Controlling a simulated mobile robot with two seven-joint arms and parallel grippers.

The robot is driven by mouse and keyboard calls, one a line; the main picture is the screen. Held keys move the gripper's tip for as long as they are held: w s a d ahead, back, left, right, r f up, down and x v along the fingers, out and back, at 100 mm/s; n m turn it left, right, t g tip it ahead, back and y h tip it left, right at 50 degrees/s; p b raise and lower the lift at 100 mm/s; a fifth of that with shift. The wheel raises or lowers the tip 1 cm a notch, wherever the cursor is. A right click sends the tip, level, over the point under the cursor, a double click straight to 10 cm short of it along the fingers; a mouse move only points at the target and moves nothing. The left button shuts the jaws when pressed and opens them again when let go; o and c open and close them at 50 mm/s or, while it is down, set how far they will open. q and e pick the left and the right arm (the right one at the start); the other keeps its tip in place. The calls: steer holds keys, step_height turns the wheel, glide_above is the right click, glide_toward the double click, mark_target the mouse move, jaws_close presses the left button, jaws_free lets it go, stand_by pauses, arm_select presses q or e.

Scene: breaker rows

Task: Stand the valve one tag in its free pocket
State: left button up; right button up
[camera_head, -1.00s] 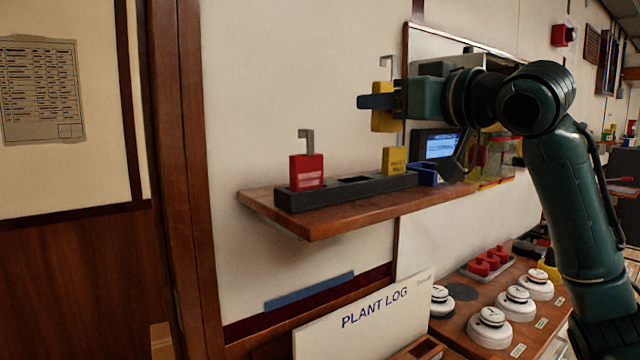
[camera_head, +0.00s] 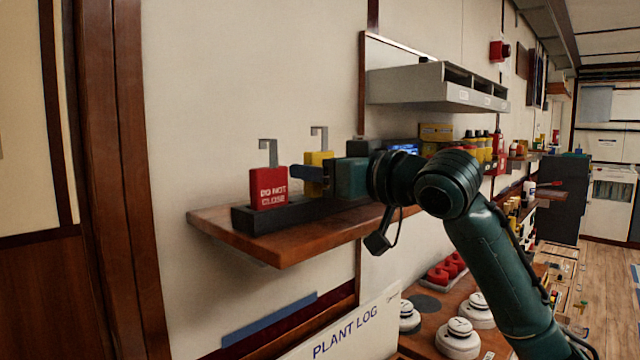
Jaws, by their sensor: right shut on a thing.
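A yellow tag (camera_head: 319,160) with a grey hook on top is upright in my right gripper (camera_head: 308,174), which is shut on it. I cannot read its writing. It is over the middle of the black rack (camera_head: 270,218), right of the red tag. Its lower end is at about the rack's top, and I cannot tell whether it is inside the pocket. The red tag (camera_head: 268,187), reading "DO NOT CLOSE", stands in the rack's left pocket. My gripper and wrist hide the rack's right part. My left gripper is not in view.
The rack stands on a wooden wall shelf (camera_head: 290,250). A grey shelf unit (camera_head: 435,85) hangs above right of my wrist. Below are a "PLANT LOG" board (camera_head: 345,335), white round devices (camera_head: 478,310) and red pieces (camera_head: 447,268) on a lower bench.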

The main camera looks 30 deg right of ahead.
steer(key=shift+f, duration=0.65)
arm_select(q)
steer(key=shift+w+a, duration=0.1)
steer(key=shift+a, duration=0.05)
arm_select(e)
steer(key=o, duration=1)
steer(key=shift+f, duration=0.1)
steer(key=shift+s, duration=0.1)
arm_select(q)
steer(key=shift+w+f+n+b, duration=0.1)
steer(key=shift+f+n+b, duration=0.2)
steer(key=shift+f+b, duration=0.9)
arm_select(e)
steer(key=shift+b+v, duration=0.3)
steer(key=shift+v, duration=5.6)
